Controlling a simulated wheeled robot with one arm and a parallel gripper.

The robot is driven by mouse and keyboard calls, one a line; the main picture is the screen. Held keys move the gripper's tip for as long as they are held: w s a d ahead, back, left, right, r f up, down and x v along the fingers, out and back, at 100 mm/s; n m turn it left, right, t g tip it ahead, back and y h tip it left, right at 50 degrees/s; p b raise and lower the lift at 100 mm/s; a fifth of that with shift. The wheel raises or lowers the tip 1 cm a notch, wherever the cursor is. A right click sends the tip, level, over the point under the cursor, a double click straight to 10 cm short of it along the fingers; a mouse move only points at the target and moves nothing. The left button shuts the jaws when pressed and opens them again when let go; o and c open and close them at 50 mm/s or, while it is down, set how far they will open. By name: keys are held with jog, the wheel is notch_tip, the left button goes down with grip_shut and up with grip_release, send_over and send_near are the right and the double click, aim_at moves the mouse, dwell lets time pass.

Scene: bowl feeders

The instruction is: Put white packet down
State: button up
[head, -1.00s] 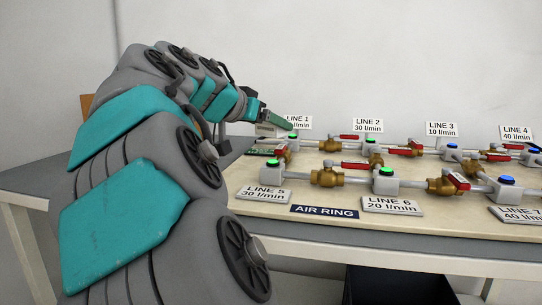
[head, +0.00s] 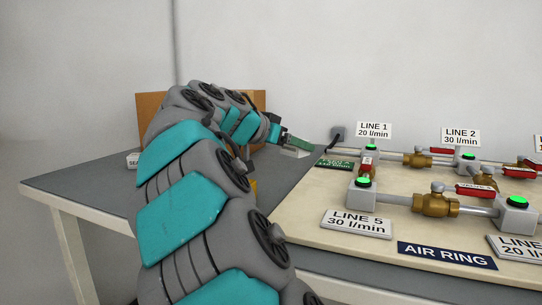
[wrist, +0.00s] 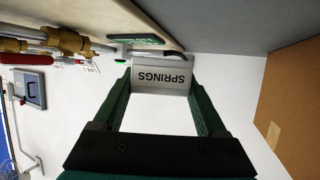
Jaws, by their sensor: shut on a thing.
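The white packet, printed "SPRINGS" (wrist: 162,76), is between the two green fingers of my gripper (wrist: 160,88) in the wrist view, with its lettering upside down. In the head view my gripper (head: 297,142) is at the end of the outstretched arm, left of the LINE 1 sign. A pale part of the packet (head: 298,152) shows just under the fingers there. My gripper is shut on the packet and holds it near the grey table (head: 85,188). I cannot tell from the head view how high above the surface it is.
The air ring board (head: 300,212) with valves and line signs is on the right. A green sign (head: 335,163) lies at its left end. A brown cardboard box (head: 150,105) stands behind my arm. A small white sign (head: 132,161) is left of it. Grey tabletop is clear at the left.

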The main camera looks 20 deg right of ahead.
jog(key=w+a, duration=0.1)
jog(key=w, duration=0.1)
jog(key=w+a, duration=0.1)
jog(key=w, duration=0.2)
jog(key=w+a+f, duration=0.1)
jog(key=w, duration=0.1)
jog(key=shift+w+a+p, duration=0.3)
jog(key=shift+p, duration=0.05)
jog(key=shift+f, duration=1.65)
